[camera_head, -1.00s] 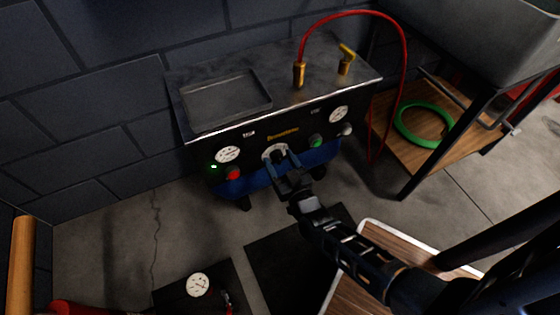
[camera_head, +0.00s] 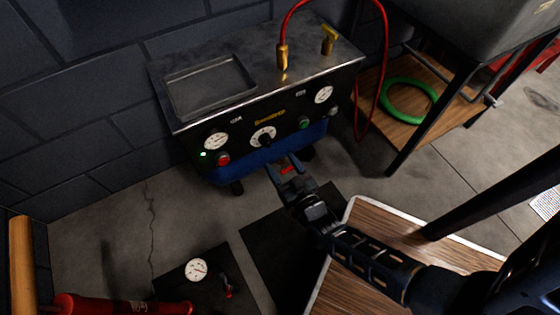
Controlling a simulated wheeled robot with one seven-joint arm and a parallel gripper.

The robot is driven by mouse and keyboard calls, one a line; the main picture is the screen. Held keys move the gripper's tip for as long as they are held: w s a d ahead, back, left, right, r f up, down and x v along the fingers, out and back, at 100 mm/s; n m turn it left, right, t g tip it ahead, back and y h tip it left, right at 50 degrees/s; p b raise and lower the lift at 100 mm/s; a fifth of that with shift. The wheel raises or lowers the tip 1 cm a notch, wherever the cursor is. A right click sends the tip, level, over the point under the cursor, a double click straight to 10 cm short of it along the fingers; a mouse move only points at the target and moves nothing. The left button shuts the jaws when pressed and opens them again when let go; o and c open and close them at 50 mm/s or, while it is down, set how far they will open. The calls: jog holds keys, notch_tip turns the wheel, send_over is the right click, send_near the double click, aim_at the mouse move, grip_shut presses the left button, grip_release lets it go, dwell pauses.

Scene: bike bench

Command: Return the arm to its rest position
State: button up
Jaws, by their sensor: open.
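My gripper (camera_head: 282,170) is in the middle of the head view, at the end of my dark arm, which reaches in from the lower right. Its two fingers are apart and nothing shows between them. It is in front of the compressor (camera_head: 335,70), a dark unit with gauges, buttons and a blue lower body. The dial (camera_head: 263,137) on its front panel is now in plain view, and the fingers are below and to the right of it, apart from it in the picture.
A wooden-topped surface (camera_head: 385,225) lies under my arm. A sink stand (camera_head: 440,125) with a green ring (camera_head: 409,97) on its shelf stands at right. A red hose (camera_head: 383,60) arches above the compressor. A gauge (camera_head: 197,270) and red cylinder (camera_head: 115,305) are at lower left.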

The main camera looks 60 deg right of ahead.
dwell(0.4)
jog(key=s+a+r+n+t+y, duration=0.1)
jog(key=s+a+r+n+y, duration=0.3)
jog(key=s+a+r, duration=0.5)
jog(key=s+a+r+n+g+y, duration=0.1)
jog(key=s+a+r+y, duration=0.25)
jog(key=r, duration=0.65)
jog(key=s+a+r+n+y, duration=0.25)
jog(key=s+r, duration=0.25)
jog(key=r, duration=0.5)
notch_tip(320, 180, up, 23)
jog(key=p, duration=2.2)
jog(key=shift+d+f+m+p, duration=0.2)
jog(key=shift+d+m+p, duration=0.15)
jog(key=shift+w, duration=0.1)
jog(key=shift+a, duration=0.3)
